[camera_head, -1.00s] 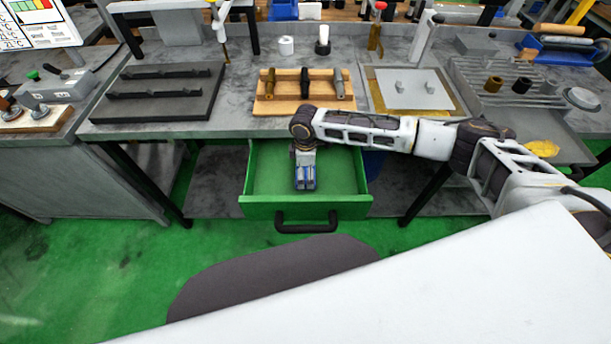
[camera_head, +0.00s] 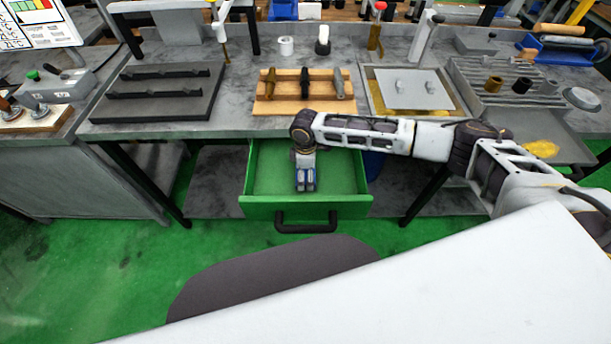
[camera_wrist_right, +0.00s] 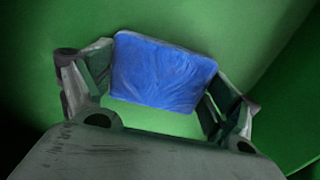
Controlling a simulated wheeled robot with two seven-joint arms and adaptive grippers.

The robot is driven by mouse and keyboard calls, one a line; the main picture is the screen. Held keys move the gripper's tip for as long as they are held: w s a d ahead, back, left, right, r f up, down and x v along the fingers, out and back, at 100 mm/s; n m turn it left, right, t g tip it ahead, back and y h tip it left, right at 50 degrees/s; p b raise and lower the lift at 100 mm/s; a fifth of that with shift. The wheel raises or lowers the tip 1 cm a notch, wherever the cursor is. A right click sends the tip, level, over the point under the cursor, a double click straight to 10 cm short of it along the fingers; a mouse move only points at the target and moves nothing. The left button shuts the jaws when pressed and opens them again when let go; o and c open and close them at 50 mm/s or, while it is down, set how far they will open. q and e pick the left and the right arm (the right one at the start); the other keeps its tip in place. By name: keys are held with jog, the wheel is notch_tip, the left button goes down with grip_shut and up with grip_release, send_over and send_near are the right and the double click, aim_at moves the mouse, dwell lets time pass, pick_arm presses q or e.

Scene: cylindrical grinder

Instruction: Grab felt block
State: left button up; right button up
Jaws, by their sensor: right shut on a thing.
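The felt block (camera_wrist_right: 162,72) is a blue rectangular piece in the right wrist view, between the two fingers of my right gripper (camera_wrist_right: 160,88). The fingers touch its left and right sides, and the gripper is shut on it. In the head view my right gripper (camera_head: 306,181) points down inside the open green drawer (camera_head: 268,207). Only a little blue shows at its fingers there, and most of the block is hidden. I cannot tell whether the block touches the drawer floor. My left gripper is not in view.
The drawer walls stand close around my right gripper, with a black handle (camera_head: 306,222) in front. Above is the grey workbench (camera_head: 230,120) with a wooden board (camera_head: 268,106) of dark parts and a black slotted plate (camera_head: 160,105).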

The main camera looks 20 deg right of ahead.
jog(key=shift+r, duration=0.8)
notch_tip(320, 180, up, 9)
notch_tip(320, 180, up, 6)
send_over(306, 173)
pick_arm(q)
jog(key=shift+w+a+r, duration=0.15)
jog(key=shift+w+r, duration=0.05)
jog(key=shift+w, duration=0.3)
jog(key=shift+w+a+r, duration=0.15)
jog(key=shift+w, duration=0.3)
pick_arm(e)
jog(key=shift+a+r, duration=0.15)
jog(key=shift+r, duration=0.6)
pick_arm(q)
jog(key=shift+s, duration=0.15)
